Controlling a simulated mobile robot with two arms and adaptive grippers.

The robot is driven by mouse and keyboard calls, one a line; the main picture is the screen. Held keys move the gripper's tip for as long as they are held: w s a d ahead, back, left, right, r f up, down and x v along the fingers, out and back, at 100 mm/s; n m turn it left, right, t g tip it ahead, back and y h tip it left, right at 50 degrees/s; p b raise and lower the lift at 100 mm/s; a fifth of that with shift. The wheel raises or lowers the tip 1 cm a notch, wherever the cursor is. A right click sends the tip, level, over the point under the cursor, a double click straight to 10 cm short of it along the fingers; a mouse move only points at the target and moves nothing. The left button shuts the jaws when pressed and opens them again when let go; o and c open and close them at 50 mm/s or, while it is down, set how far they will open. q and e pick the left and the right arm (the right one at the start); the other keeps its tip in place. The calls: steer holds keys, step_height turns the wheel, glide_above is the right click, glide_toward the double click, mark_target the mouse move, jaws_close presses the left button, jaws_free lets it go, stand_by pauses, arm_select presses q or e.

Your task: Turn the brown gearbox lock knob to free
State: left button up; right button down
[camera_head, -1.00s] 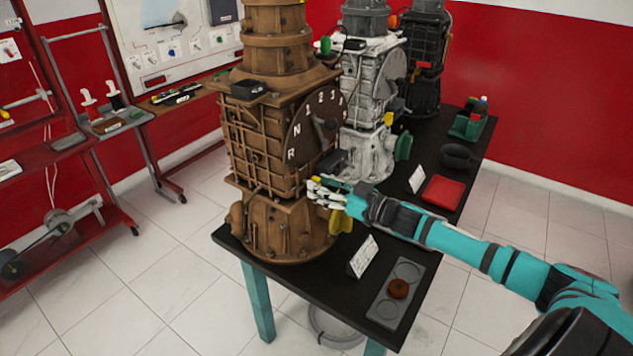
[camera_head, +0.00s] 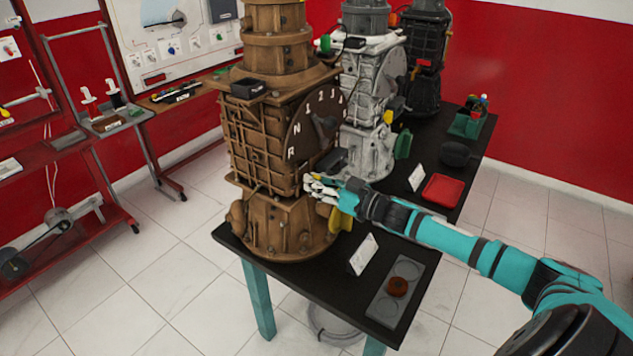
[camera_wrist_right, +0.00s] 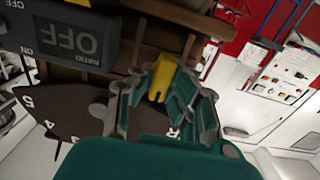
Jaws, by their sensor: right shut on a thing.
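The brown gearbox (camera_head: 255,150) stands upright at the near end of the black table. Its dark dial (camera_head: 303,130) with R, N and numbers faces right, with a dark lever on it. My right gripper (camera_head: 321,187) is at the gearbox's right side, below the dial. In the right wrist view its fingers are closed around a yellow knob (camera_wrist_right: 160,78), against the brown body. The fingers partly hide the knob, and its exact angle is hard to tell. A dark box marked OFF (camera_wrist_right: 75,40) is beside it. My left gripper is not in view.
A yellow finned part (camera_head: 341,224) sits low on the gearbox, just under my right gripper. A white card (camera_head: 363,254) and a grey tray (camera_head: 383,312) with a brown disc are in front. A white gearbox (camera_head: 372,150) stands behind.

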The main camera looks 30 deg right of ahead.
steer(key=shift+n, duration=0.4)
steer(key=n, duration=0.3)
steer(key=shift+a+n, duration=0.1)
steer(key=shift+n, duration=0.2)
steer(key=n+b, duration=0.1)
steer(key=n, duration=0.3)
steer(key=shift+a+f, duration=0.1)
steer(key=shift+f, duration=0.05)
steer(key=n+b, duration=0.1)
steer(key=n, duration=0.4)
steer(key=shift+s+a+f+b, duration=0.1)
steer(key=shift+b, duration=0.2)
steer(key=n+b, duration=0.1)
steer(key=n, duration=0.3)
steer(key=shift+f+b, duration=0.1)
steer(key=shift+b, duration=0.2)
steer(key=shift+n, duration=0.5)
steer(key=c, duration=1.3)
jaws_free()
steer(key=shift+s, duration=0.1)
